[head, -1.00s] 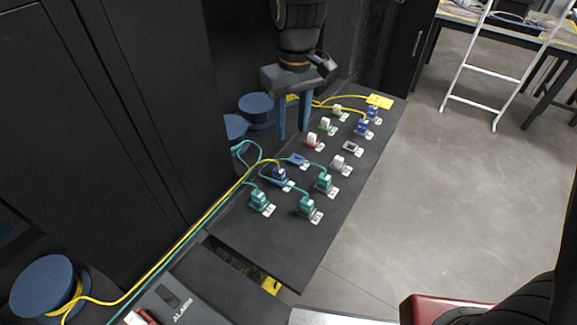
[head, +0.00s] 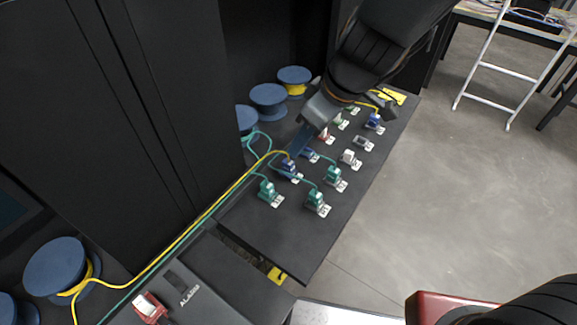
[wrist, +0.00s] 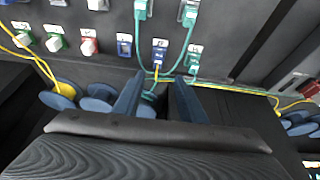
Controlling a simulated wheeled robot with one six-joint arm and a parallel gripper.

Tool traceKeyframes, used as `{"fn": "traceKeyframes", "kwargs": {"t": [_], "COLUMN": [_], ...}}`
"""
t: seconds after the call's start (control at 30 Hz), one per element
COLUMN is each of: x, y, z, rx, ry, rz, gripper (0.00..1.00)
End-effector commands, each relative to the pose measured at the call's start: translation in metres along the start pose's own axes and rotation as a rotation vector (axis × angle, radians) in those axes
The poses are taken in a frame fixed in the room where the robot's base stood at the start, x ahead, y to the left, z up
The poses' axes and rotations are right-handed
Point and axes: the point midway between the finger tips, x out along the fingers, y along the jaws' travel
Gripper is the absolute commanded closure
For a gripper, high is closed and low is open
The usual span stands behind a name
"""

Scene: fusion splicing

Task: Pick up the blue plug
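A blue plug (head: 288,166) with a yellow cable stands in the near part of the dark panel; in the wrist view it (wrist: 158,54) is at the top centre. A second blue piece (head: 309,154), without a visible cable, is just beyond it and also shows in the wrist view (wrist: 124,45). Another blue plug (head: 375,121) is at the far right. My gripper (wrist: 158,79) is open and empty. Its two blue fingers are spread, with the yellow-cabled blue plug ahead of the gap. In the head view the fingers (head: 298,143) overlap the area just behind that plug.
Green-teal plugs (head: 316,201) with cables stand nearest on the panel (head: 270,235). White (head: 349,157) and red (head: 326,136) plugs are close by. Yellow and teal cables run along the left edge beside blue spools (head: 268,98). The panel's near end is bare.

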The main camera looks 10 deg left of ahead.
Motion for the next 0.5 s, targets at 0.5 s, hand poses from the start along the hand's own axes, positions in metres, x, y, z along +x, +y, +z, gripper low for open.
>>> {"fn": "traceKeyframes", "kwargs": {"t": [0.5], "x": [0.056], "y": [0.0], "z": [0.001], "rx": [0.001], "ry": [-0.003], "rz": [-0.001], "gripper": [0.62]}}
